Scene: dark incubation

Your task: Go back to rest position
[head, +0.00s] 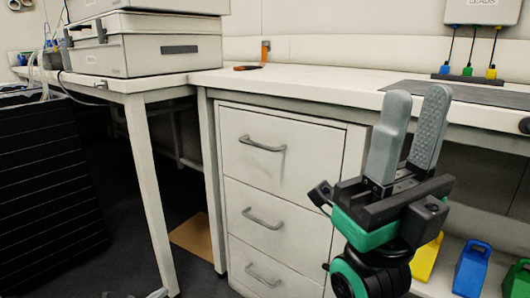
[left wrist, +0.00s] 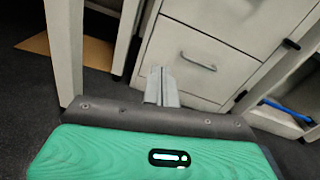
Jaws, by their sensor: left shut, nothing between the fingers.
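In the left wrist view my left gripper (left wrist: 162,82) is shut, its grey fingers together and nothing between them. It points toward the white drawer cabinet (left wrist: 212,48), and I do not see it in the head view. One green and black gripper, which I take to be my right one (head: 418,98), shows at the right of the head view. Its grey fingers point up and stand slightly apart, with nothing seen between them. It appears in front of the cabinet's right edge and the desk.
The white desk (head: 330,88) spans the back. Its cabinet (head: 270,185) has three drawers. A side table (head: 120,84) carries grey cases (head: 150,50). A yellow jug (head: 426,258) and a blue jug (head: 471,268) stand low at right. A black ribbed panel (head: 45,190) is at left.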

